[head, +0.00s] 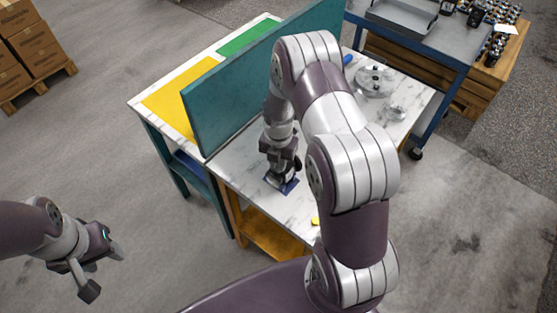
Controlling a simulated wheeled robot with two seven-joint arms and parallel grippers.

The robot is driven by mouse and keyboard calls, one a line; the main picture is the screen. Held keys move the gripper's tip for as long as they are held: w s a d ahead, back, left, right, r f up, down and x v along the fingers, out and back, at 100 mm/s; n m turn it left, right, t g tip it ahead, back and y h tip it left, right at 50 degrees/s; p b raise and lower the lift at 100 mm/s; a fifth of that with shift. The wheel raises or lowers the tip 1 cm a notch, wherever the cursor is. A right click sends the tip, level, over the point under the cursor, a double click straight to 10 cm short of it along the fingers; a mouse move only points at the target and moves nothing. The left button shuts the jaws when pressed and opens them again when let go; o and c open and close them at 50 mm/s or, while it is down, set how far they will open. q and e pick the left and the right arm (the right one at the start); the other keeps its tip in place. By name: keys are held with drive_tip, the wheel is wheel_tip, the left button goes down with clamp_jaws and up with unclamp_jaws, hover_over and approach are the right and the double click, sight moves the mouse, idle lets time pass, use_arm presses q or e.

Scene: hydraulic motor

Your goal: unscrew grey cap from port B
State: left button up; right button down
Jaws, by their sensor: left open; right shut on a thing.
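My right gripper (281,178) points down over the marble worktop (235,170), in front of the teal panel. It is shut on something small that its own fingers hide. A dark blue piece (290,187) shows on the worktop directly under it. I cannot make out the grey cap or port B; the gripper and wrist cover that spot. My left gripper (103,272) is open and empty, low at the left, over the floor and well apart from the table.
A teal panel (240,85) divides the table, with yellow (180,110) and green (245,37) areas behind it. A metal disc (375,80) and a smaller metal part (397,113) lie at the far right end. A small yellow piece (315,221) is near the front edge.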

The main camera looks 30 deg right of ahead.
drive_tip(key=shift+r+n+p, duration=0.1)
drive_tip(key=shift+n+p, duration=0.2)
drive_tip(key=shift+n, duration=2)
drive_tip(key=c, duration=1.2)
unclamp_jaws()
drive_tip(key=m+p, duration=0.1)
drive_tip(key=m, duration=0.9)
drive_tip(key=shift+c, duration=0.3)
